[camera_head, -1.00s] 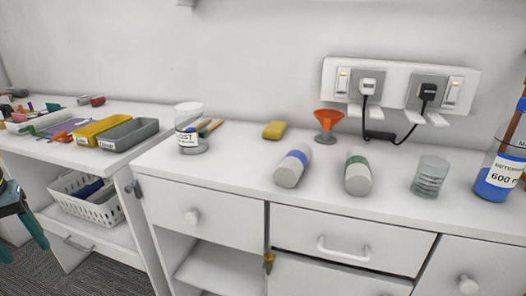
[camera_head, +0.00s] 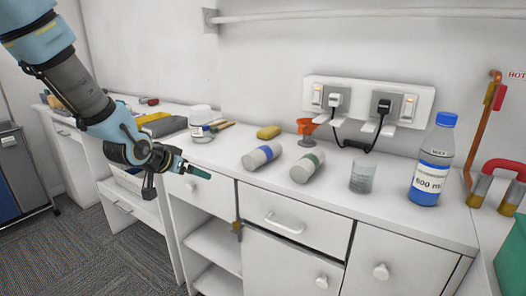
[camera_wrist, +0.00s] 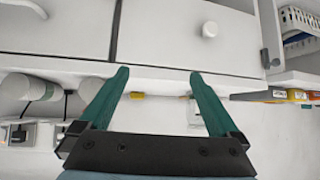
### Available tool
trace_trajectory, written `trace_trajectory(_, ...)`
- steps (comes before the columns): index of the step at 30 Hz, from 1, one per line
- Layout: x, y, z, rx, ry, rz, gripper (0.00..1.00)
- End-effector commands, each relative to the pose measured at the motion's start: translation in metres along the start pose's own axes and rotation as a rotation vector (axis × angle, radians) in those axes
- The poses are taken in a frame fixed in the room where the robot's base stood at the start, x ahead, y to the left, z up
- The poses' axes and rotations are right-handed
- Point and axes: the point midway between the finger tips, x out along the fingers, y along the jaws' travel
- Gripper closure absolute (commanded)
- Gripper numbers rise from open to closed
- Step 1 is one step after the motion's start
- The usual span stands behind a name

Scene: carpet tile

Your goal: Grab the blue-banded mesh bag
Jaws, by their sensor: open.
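The blue-banded mesh bag (camera_head: 262,156) is a pale grey, rounded cylinder with a blue band, lying on the white counter right of centre-left in the head view. A similar bag with a green band (camera_head: 307,166) lies just to its right. My gripper (camera_head: 198,171) is in front of the counter's drawer, to the left of and apart from the blue-banded bag. In the wrist view my gripper's green fingers (camera_wrist: 158,75) are spread with nothing between them. A pale rounded shape there, partly behind the left finger, looks like a bag; its band is hidden.
A ribbed clear cup (camera_head: 362,176) and a blue bottle (camera_head: 432,160) are to the right. A drawer handle (camera_head: 284,224) sticks out below. The counter front is clear.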

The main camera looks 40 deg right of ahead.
Motion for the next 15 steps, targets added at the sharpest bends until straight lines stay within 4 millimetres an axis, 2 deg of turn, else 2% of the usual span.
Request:
trace_trajectory(1, 0.015, 0.032, -0.025, 0.041, 0.078, 0.075, 0.03)
trace_trajectory(3, 0.026, 0.065, -0.05, 0.078, 0.169, 0.149, 0.03)
trace_trajectory(6, 0.033, 0.095, -0.073, 0.106, 0.257, 0.218, 0.03)
trace_trajectory(9, 0.035, 0.109, -0.083, 0.116, 0.296, 0.249, 0.03)
trace_trajectory(15, 0.045, 0.116, -0.089, 0.117, 0.307, 0.257, 0.03)
